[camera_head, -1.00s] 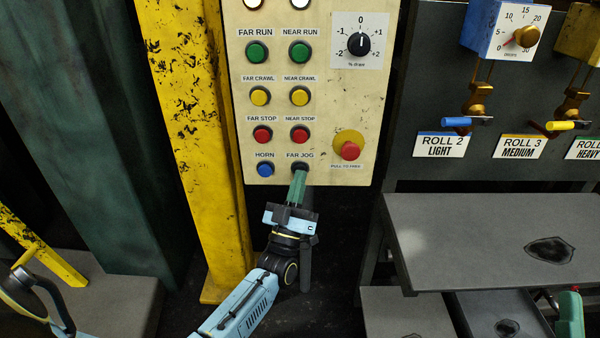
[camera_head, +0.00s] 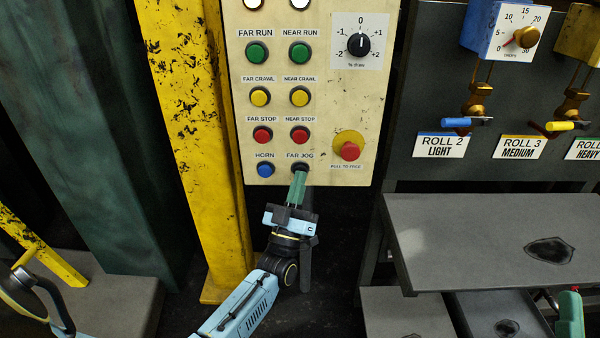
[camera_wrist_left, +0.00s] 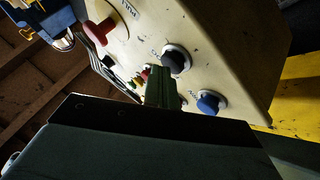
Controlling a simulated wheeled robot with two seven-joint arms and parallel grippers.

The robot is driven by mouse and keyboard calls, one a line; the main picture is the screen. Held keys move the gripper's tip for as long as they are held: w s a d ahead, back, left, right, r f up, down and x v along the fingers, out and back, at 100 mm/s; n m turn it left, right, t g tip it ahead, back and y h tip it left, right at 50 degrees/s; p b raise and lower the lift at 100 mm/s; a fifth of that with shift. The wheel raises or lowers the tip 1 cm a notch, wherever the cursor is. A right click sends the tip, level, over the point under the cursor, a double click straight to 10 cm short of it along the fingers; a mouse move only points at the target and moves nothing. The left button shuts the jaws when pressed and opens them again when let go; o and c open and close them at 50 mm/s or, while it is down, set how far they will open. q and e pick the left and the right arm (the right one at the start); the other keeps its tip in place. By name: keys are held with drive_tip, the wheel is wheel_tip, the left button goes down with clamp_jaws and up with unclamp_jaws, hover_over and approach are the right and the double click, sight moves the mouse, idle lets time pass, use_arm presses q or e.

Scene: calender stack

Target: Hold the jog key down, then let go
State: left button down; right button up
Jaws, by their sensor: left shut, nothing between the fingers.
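The FAR JOG key (camera_head: 300,167) is a dark round button at the bottom of the cream control panel (camera_head: 320,110), under its label. My left gripper (camera_head: 299,174) is shut and empty, its green fingers pointing up at the key and covering its lower part. In the left wrist view the dark key (camera_wrist_left: 176,60) shows just beyond the fingertips (camera_wrist_left: 160,72). I cannot tell whether the tips touch it or how far it is pressed. A green part at the lower right edge (camera_head: 570,312) looks like my right gripper; its jaws are not clear.
The blue HORN button (camera_head: 265,170) sits just left of the jog key, the red NEAR STOP button (camera_head: 300,134) just above. A red pull-to-free knob (camera_head: 349,150) is to the right. A yellow post (camera_head: 195,130) stands left; grey shelves (camera_head: 480,230) lie to the right.

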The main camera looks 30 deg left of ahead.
use_arm(q)
drive_tip(key=shift+s+d+p, duration=0.45)
drive_tip(key=shift+s, duration=0.3)
drive_tip(key=s+d, duration=0.1)
drive_tip(key=s+p, duration=0.1)
drive_tip(key=s+d+p, duration=0.1)
drive_tip(key=s, duration=0.1)
drive_tip(key=shift+s+d, duration=0.1)
drive_tip(key=shift+d, duration=0.2)
drive_tip(key=shift+s, duration=0.1)
